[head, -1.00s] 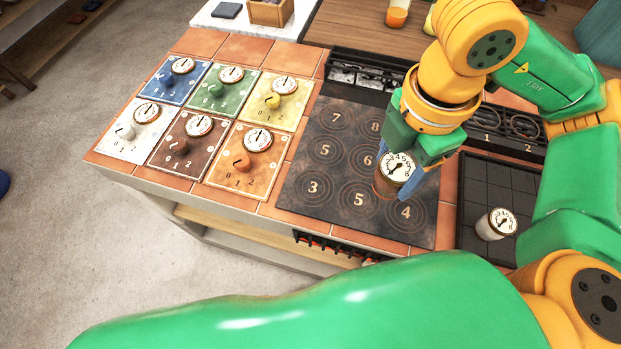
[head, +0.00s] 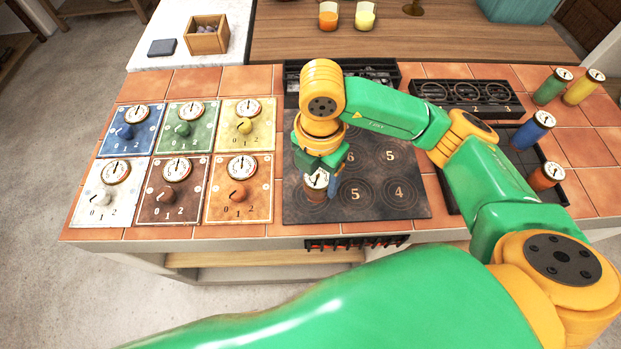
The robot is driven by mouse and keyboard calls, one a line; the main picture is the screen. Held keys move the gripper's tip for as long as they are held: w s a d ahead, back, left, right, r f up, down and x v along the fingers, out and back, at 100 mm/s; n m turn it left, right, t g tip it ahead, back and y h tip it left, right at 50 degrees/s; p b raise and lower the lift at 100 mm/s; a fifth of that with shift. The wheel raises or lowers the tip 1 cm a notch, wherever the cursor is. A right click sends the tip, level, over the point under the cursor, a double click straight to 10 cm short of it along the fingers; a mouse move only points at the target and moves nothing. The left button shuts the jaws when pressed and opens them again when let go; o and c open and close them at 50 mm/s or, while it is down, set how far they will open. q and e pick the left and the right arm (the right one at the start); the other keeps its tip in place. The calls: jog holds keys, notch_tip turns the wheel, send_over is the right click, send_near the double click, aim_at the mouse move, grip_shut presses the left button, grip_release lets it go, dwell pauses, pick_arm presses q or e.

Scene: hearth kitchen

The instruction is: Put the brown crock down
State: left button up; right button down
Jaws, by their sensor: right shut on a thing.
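The brown crock (head: 316,193), with a round white dial on its lid, is between the fingers of my right gripper (head: 322,183). It is upright at the left front part of the dark numbered hotplate (head: 375,208). The gripper is shut on it from above, and the fingers hide part of its side. I cannot tell whether its base touches the plate. The numbers 6, 5, 5 and 4 show to its right. My left gripper is not in view.
Knob panels (head: 175,190) with dials lie left of the hotplate. At right, a blue crock (head: 530,134) and an orange crock (head: 545,179) stand at the dark tray (head: 577,196); green (head: 549,90) and yellow (head: 580,90) crocks stand behind. A black rack (head: 466,98) lies behind my right arm.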

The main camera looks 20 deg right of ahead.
aim_at(312, 182)
jog(key=shift+w+a+f, duration=0.15)
jog(key=shift+w+f, duration=0.85)
jog(key=shift+f, duration=0.15)
notch_tip(312, 182, down, 3)
jog(key=shift+w+r+p, duration=0.1)
jog(key=shift+r+p, duration=0.05)
jog(key=shift+p, duration=0.6)
jog(key=shift+f, duration=0.4)
jog(key=shift+f, duration=0.15)
jog(key=shift+c, duration=0.3)
grip_release()
